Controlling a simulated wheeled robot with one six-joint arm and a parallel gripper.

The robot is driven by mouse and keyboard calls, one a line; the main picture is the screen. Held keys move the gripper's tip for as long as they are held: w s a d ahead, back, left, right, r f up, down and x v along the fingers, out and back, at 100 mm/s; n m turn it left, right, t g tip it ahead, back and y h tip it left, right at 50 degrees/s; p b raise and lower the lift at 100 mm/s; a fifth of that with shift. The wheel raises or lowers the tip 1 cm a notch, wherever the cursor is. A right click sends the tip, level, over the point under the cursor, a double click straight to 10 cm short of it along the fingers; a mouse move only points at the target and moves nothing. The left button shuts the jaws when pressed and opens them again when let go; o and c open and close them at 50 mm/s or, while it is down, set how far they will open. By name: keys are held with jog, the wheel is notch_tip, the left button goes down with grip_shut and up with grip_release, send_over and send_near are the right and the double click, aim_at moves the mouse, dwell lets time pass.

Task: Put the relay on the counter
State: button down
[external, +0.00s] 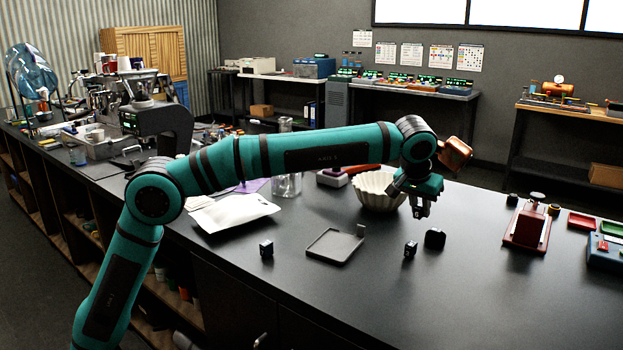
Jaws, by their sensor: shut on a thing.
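My gripper (421,211) hangs fingers-down above the dark counter (330,300), in front and to the right of a white paper filter. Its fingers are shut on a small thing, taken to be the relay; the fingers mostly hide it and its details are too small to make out. The gripper is above the counter surface. Below it stand a small black cube (410,249) and a larger dark block (434,238), both apart from the fingers. Another small black cube (266,248) stands further left.
A flat dark tray (335,246) lies between the cubes. The white paper filter (379,190) is close behind the gripper. A white pouch (232,212) lies left, a red device (526,228) stands right. The counter's front right is clear.

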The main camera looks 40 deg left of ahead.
jog(key=s+d+m, duration=0.2)
jog(key=s+d, duration=0.7)
jog(key=d, duration=0.4)
jog(key=m+h, duration=0.1)
send_over(484, 326)
jog(key=s, duration=0.1)
jog(key=shift+s+a+f, duration=0.1)
jog(key=shift+a+f, duration=0.05)
jog(key=shift+f, duration=2.35)
jog(key=shift+s+a+f, duration=0.1)
jog(key=shift+a+f, duration=0.05)
jog(key=shift+f, duration=2.35)
jog(key=shift+f, duration=0.1)
jog(key=c, duration=1.3)
grip_release()
jog(key=v, duration=1.2)
jog(key=shift+w+a, duration=0.2)
jog(key=shift+w, duration=0.05)
jog(key=shift+r, duration=0.2)
